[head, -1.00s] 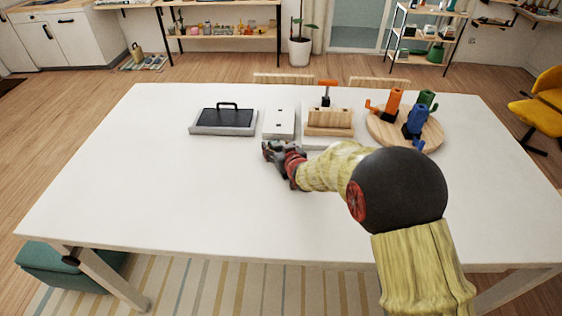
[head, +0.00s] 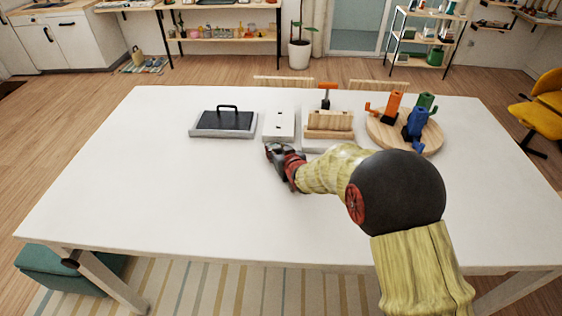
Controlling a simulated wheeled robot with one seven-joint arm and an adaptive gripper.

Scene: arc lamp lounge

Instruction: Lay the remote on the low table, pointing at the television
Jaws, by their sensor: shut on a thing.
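My gripper (head: 277,156) is low over the white table (head: 150,190), just in front of a small white block with dark dots (head: 279,124). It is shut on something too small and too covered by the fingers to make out. I cannot pick out a remote anywhere in view, and no television is seen. My arm reaches in from the lower right and covers part of the table.
A dark-topped grey tray with a handle (head: 224,122) stands left of the block. A wooden slotted holder (head: 329,122) and a round board (head: 381,136) with orange, green and blue pieces stand right. The table's left and front are clear.

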